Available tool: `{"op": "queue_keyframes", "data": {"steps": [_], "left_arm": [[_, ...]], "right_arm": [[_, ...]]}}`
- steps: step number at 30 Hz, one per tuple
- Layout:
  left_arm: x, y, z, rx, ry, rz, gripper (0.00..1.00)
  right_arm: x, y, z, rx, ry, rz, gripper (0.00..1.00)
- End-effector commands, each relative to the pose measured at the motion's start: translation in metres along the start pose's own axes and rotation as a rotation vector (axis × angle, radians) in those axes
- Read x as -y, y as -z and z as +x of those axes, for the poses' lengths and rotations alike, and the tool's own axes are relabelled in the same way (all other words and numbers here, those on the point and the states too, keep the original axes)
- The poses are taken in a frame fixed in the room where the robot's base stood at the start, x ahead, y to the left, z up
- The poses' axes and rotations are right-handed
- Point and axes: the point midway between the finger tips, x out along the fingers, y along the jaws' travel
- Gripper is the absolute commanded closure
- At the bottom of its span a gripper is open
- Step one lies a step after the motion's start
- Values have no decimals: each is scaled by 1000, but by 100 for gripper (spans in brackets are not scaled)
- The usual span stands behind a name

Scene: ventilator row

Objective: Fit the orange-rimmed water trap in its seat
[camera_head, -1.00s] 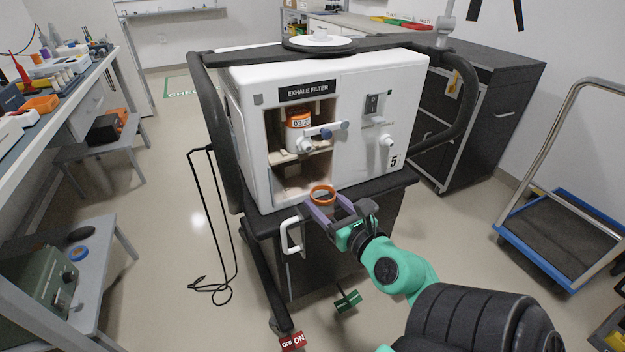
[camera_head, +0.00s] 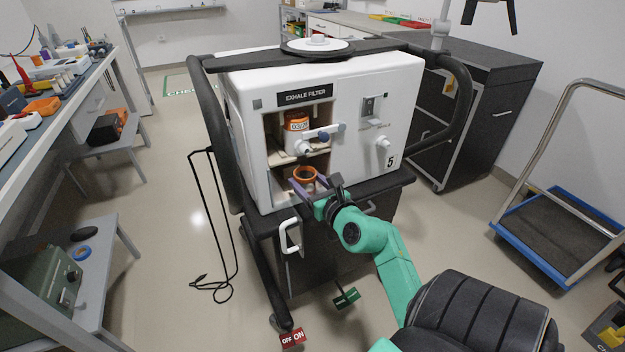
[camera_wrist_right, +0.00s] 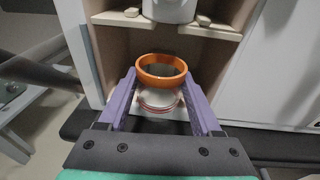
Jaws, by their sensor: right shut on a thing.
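The orange-rimmed water trap (camera_head: 305,174) is a small clear cup with an orange ring on top. My right gripper (camera_head: 308,190) is shut on it and holds it upright at the front of the lower bay of the ventilator (camera_head: 357,160). In the right wrist view the trap (camera_wrist_right: 161,71) stands between the purple fingers, below the bay's shelf (camera_wrist_right: 115,18). A white cylindrical underside (camera_wrist_right: 168,10) hangs through the gap in that shelf. Above the shelf in the head view is an orange-and-white filter canister (camera_head: 297,135). My left gripper is not in view.
The bay's side walls are close around the trap. A white handle (camera_head: 290,236) sits below the front edge. A blue-edged trolley (camera_head: 560,235) stands at the right.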

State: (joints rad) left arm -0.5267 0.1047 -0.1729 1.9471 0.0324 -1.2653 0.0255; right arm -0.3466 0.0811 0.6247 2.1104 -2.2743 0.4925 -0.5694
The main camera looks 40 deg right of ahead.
Motion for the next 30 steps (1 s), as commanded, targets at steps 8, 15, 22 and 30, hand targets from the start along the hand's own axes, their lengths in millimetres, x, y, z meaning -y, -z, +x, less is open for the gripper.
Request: {"op": "queue_keyframes", "data": {"steps": [8,15,22,30], "left_arm": [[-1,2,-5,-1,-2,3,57],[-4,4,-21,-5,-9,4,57],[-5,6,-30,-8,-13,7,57],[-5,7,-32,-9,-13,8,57]], "right_arm": [[2,-3,28,2,-1,-1,90],[3,-5,51,1,-1,1,90],[4,0,60,0,0,-1,90],[4,1,61,0,0,-1,90]]}}
